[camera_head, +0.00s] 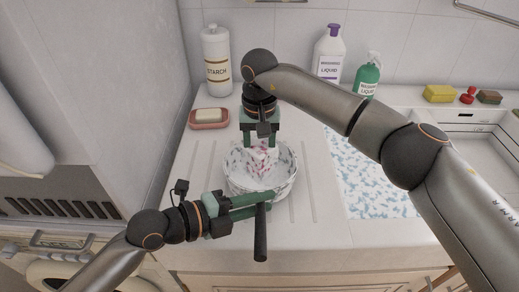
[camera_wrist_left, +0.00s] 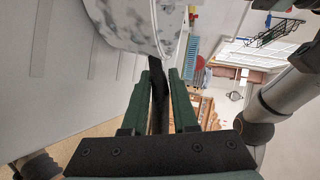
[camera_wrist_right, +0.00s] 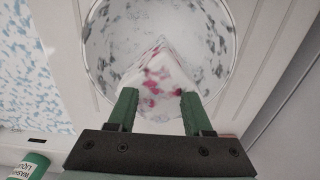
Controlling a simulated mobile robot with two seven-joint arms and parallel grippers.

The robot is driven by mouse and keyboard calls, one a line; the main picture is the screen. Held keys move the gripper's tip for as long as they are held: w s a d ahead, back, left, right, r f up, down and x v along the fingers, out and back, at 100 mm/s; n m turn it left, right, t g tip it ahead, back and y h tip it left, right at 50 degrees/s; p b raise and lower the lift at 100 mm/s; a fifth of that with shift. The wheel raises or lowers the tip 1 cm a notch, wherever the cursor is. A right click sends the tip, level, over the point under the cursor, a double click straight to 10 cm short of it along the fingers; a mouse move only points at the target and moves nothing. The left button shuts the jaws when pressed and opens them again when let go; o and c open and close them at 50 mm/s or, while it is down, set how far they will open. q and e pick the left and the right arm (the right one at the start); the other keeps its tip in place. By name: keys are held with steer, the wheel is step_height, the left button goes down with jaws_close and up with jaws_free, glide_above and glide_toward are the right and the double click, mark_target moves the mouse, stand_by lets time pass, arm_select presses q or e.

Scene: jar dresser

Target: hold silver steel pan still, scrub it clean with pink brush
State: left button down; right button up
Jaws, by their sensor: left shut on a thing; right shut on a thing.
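The silver pan (camera_head: 284,186) stands on the ribbed counter, covered in white suds and grey specks; its inside also shows in the right wrist view (camera_wrist_right: 115,45). Its black handle (camera_head: 261,238) points toward the front edge. My left gripper (camera_head: 270,198) is shut on the handle close to the pan; the left wrist view shows the handle between the fingers (camera_wrist_left: 160,85). My right gripper (camera_head: 260,142) comes from above and is shut on the pink brush (camera_wrist_right: 155,80), which is mostly coated in white foam. The brush is inside the pan; its contact with the bottom is hidden by foam.
A soap dish (camera_head: 209,124), starch bottle (camera_head: 216,60), white liquid bottle (camera_head: 328,55) and green bottle (camera_head: 368,75) stand at the back. A speckled blue-white mat (camera_head: 375,190) lies right of the pan. A yellow sponge (camera_head: 439,93) sits near the sink (camera_head: 470,125).

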steer(key=shift+f, duration=0.3)
steer(key=shift+r, duration=0.1)
steer(key=shift+s, duration=0.1)
steer(key=shift+s, duration=1.85)
steer(key=shift+w, duration=0.1)
